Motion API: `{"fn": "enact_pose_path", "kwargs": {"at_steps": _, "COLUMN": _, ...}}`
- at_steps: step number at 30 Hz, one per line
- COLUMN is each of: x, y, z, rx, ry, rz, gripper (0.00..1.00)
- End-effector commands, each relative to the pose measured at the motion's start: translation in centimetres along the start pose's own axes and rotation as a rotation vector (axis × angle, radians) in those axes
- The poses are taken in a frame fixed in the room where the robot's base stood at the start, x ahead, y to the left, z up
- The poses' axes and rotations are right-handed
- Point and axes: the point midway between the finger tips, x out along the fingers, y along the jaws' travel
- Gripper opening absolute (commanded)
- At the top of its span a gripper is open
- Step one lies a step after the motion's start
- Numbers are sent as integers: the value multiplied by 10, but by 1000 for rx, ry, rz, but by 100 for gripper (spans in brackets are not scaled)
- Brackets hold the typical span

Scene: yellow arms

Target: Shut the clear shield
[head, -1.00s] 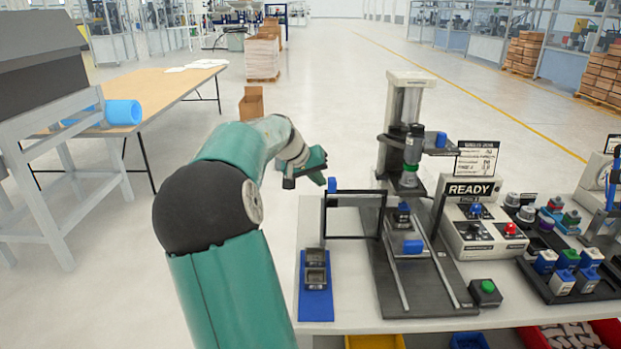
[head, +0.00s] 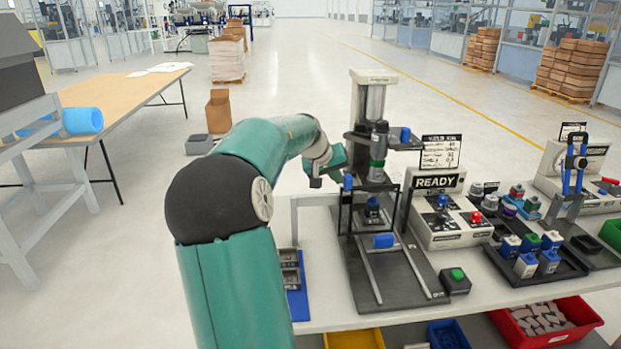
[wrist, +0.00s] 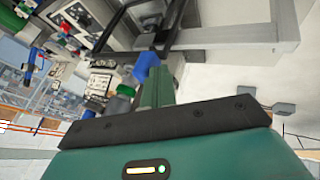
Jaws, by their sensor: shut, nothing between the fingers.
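The clear shield (head: 372,233) is a see-through panel in a thin black frame. In the head view it stands across the front of the press (head: 375,150), over the rails of its base. I cannot tell if it is fully flush. Its blue handle (head: 347,182) is at the upper left corner. My gripper (head: 333,168) is shut and empty, just left of the handle. In the wrist view the shut fingers (wrist: 158,88) are close beside a blue part (wrist: 147,66), likely the handle; contact is unclear.
A READY control box (head: 440,215) and a green button (head: 457,274) stand right of the press. A blue tray (head: 297,303) with dark holders lies at the table's left edge. Racks of coloured parts (head: 545,260) fill the right. The floor beyond the table is open.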

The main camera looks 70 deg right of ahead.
Motion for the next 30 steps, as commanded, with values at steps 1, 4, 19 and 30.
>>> {"fn": "enact_pose_path", "kwargs": {"at_steps": 1, "x": 6, "y": 12, "z": 1, "rx": 4, "ry": -2, "rz": 2, "gripper": 0}}
{"fn": "enact_pose_path", "kwargs": {"at_steps": 4, "x": 14, "y": 26, "z": 0, "rx": 3, "ry": -1, "rz": 1, "gripper": 0}}
{"fn": "enact_pose_path", "kwargs": {"at_steps": 19, "x": 24, "y": 45, "z": 0, "rx": 1, "ry": 0, "rz": 4, "gripper": 0}}
{"fn": "enact_pose_path", "kwargs": {"at_steps": 30, "x": 22, "y": 40, "z": -1, "rx": 1, "ry": 0, "rz": 5, "gripper": 0}}
